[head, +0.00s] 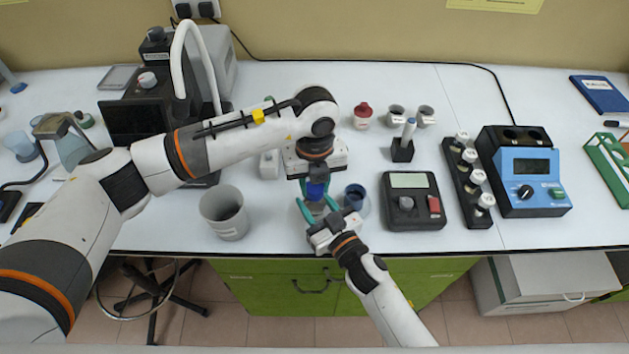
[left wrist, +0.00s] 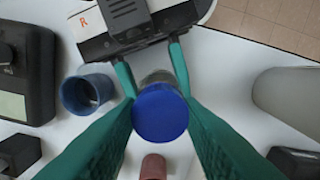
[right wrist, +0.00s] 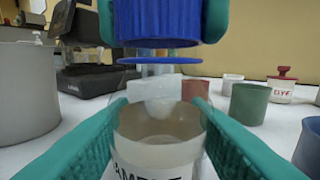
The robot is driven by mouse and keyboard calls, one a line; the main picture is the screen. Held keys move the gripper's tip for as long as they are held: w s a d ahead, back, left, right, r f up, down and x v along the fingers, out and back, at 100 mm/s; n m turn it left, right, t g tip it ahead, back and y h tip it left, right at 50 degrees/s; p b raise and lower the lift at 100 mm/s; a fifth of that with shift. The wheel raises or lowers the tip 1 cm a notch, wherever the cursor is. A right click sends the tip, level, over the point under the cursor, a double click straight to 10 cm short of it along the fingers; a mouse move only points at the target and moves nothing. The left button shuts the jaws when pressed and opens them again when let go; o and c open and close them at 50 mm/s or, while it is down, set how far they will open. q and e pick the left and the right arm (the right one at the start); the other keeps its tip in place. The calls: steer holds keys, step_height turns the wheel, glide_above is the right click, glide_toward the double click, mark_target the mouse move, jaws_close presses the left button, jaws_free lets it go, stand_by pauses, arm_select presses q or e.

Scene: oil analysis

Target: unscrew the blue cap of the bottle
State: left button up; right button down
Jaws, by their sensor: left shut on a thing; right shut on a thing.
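The bottle is clear with a white label, and its body (right wrist: 160,150) is between the green fingers of my right gripper (right wrist: 160,112), which is shut on it. The bottle looks upright. My left gripper (left wrist: 160,108) is shut on the blue cap (left wrist: 160,112) from above. In the right wrist view the blue cap (right wrist: 157,22) is at the top, above a thin blue ring (right wrist: 160,60) at the neck. A narrow gap shows between cap and ring; I cannot tell whether the cap is still on the thread. In the head view the blue cap (head: 316,190) is between both grippers.
A blue cup (head: 356,197) stands close to the right of the bottle. A grey beaker (head: 224,212) stands to its left. A scale (head: 412,200) and a rack of vials (head: 466,180) are farther right. The table's front edge is close to my right gripper.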

arm_select(q)
steer(key=n, duration=0.6)
steer(key=shift+r, duration=0.25)
stand_by(0.3)
steer(key=shift+r, duration=0.9)
steer(key=shift+r, duration=2)
arm_select(e)
steer(key=c, duration=0.7)
jaws_free()
